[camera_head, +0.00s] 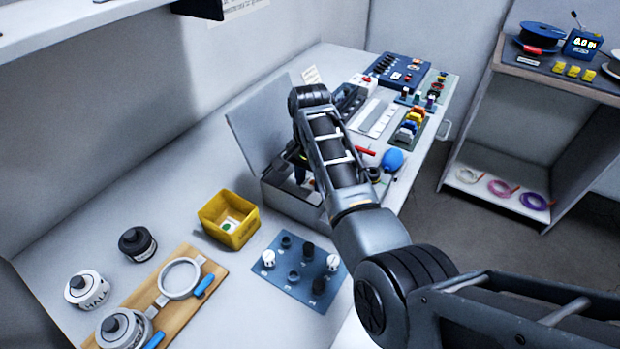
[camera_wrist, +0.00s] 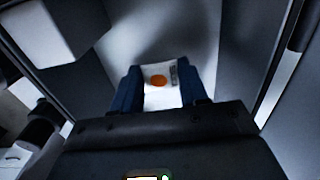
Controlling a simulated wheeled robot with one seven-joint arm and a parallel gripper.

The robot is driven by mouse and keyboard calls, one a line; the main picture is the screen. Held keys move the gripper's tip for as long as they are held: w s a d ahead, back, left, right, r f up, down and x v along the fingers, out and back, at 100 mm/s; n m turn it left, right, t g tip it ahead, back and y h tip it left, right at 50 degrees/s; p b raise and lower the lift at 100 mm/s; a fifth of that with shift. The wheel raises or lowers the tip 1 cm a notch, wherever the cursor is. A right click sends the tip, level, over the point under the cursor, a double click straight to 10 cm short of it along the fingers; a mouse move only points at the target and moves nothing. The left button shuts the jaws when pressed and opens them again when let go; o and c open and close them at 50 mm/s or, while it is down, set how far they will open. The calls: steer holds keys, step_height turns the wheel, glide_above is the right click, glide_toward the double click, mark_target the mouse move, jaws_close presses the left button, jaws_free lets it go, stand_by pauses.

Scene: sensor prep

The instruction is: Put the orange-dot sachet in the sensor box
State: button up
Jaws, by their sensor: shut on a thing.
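The orange-dot sachet (camera_wrist: 158,80) is white with an orange spot and sits between my gripper's two blue fingers in the wrist view. My gripper (camera_wrist: 160,92) is shut on it. The sensor box (camera_head: 292,205) is a grey case with its lid (camera_head: 258,124) standing open, at the middle of the bench in the head view. My arm reaches over the box and hides much of its inside and most of the gripper. In the wrist view, grey walls (camera_wrist: 250,50) surround the fingers. I cannot tell whether the sachet touches the box floor.
A yellow bin (camera_head: 229,219) holding a green-dot sachet (camera_head: 230,224) stands left of the box. A blue plate with knobs (camera_head: 302,268) lies in front. A blue bulb (camera_head: 392,160) and a red item lie to the right. A pale block (camera_wrist: 58,28) shows at the wrist view's upper left.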

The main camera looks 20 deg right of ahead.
mark_target(310, 184)
steer(key=shift+f, duration=0.15)
steer(key=o, duration=1)
step_height(310, 184, up, 12)
steer(key=shift+r+p, duration=0.15)
steer(key=shift+p, duration=0.2)
